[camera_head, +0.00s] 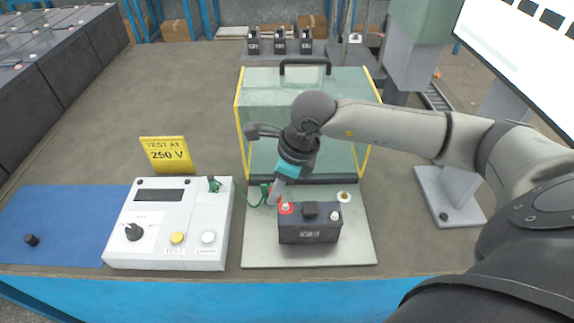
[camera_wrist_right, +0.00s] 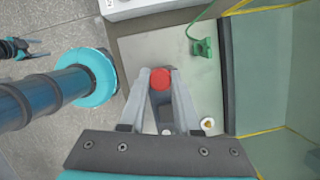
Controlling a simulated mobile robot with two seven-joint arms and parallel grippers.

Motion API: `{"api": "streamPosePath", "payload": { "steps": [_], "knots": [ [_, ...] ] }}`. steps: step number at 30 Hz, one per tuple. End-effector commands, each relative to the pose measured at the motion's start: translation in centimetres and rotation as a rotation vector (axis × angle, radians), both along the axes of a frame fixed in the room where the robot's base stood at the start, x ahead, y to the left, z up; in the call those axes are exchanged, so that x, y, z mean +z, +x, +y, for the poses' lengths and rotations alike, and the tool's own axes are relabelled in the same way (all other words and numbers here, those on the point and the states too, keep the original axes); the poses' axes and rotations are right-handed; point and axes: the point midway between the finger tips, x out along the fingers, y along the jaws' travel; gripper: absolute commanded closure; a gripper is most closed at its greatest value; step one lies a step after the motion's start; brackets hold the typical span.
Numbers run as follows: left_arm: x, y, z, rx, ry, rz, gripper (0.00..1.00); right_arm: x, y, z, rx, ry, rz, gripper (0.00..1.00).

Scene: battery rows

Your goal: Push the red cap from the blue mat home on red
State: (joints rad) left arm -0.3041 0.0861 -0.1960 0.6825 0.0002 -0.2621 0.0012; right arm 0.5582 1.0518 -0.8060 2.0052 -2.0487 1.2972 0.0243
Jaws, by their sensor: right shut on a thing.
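The red cap (camera_wrist_right: 160,78) shows round between the fingertips of my right gripper (camera_wrist_right: 161,82), which is shut on it. In the head view my right gripper (camera_head: 273,197) points down at the left end of the dark battery (camera_head: 310,232). There the red-marked terminal (camera_head: 286,208) has a pale post; the fingertips are just left of and above it. The cap is not clear in the head view. The blue mat (camera_head: 60,215) has only a black cap (camera_head: 31,240) on it. My left gripper (camera_wrist_right: 32,48) shows small, its two fingers apart.
A white tester (camera_head: 168,222) with a knob and buttons stands left of the grey plate (camera_head: 360,245). A green clip (camera_head: 265,193) on a wire sits close to the fingertips. A clear yellow-edged guard (camera_head: 345,90) stands behind. A bare metal post (camera_head: 334,216) is at the battery's right end.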

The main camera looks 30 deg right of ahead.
Motion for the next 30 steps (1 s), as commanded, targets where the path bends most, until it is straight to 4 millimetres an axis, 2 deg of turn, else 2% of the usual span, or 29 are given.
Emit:
{"api": "streamPosePath", "payload": {
  "steps": [1,3,9,17,30],
  "knots": [
    [0.8,-0.4,-0.1,-0.001,-0.001,0.005,0.30,0.6,0.0,-0.6,-0.078,0.000,0.002,1.00],
    [1.2,-0.9,-0.1,-0.002,-0.002,0.009,0.30,0.9,0.1,-1.3,-0.175,0.000,0.002,1.00],
    [1.7,-1.6,-0.1,-0.003,-0.003,0.015,0.30,1.3,0.3,-2.5,-0.338,0.001,0.001,1.00],
    [1.1,-1.7,-0.1,-0.003,-0.003,0.016,0.30,0.4,0.3,-2.6,-0.364,0.003,0.002,1.00],
    [-1.2,-1.7,-0.1,-0.003,-0.002,0.016,0.30,-3.0,0.3,-2.6,-0.363,0.002,0.003,1.00]
  ]
}}
